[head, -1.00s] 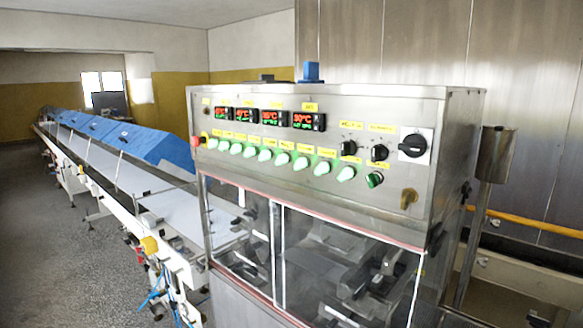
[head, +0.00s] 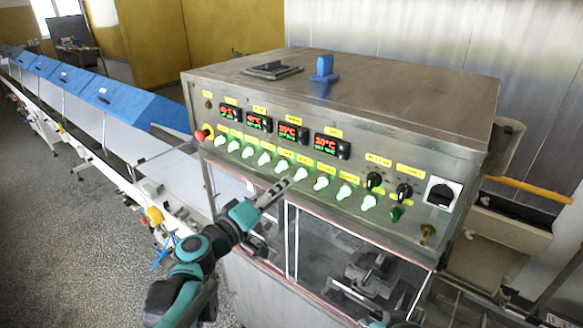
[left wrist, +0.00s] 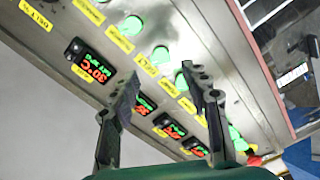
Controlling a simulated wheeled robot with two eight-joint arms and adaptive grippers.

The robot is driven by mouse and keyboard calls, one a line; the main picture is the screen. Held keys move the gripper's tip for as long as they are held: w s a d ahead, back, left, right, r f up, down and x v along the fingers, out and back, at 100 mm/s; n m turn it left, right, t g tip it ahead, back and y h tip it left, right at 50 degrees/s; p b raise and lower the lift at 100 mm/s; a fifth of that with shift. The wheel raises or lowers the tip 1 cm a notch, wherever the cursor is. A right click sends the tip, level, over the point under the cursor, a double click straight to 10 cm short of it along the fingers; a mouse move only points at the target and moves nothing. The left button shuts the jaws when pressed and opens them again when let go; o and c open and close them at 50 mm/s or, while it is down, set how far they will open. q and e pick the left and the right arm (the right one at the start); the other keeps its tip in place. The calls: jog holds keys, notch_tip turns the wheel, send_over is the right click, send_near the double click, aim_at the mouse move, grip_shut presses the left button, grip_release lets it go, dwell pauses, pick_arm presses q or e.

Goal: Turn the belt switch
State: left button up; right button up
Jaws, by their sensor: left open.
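The control panel (head: 330,180) carries a row of lit green switches under small yellow labels. The labels are too small in the head view to tell which switch is the belt one. My left gripper (head: 284,188) is open and empty in front of the middle of this row, close to a green switch (head: 300,174). In the left wrist view, the open fingers (left wrist: 162,84) point at the panel, with a green switch (left wrist: 160,56) just beyond the gap between the tips. Contact cannot be told. My right gripper is not in view.
Red-digit displays (head: 292,132) sit above the switches. Black knobs (head: 404,191) and a larger black rotary switch (head: 441,195) are at the right. A red button (head: 201,134) is at the left end. Clear guard windows (head: 330,250) lie below; a conveyor (head: 150,170) runs off left.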

aim_at(298, 178)
pick_arm(q)
jog(key=x, duration=0.6)
jog(key=shift+w+d+f+p, duration=0.1)
jog(key=shift+w+d+p, duration=0.1)
jog(key=shift+w+p, duration=0.15)
jog(key=shift+s+d, duration=0.1)
jog(key=shift+s, duration=0.05)
grip_shut()
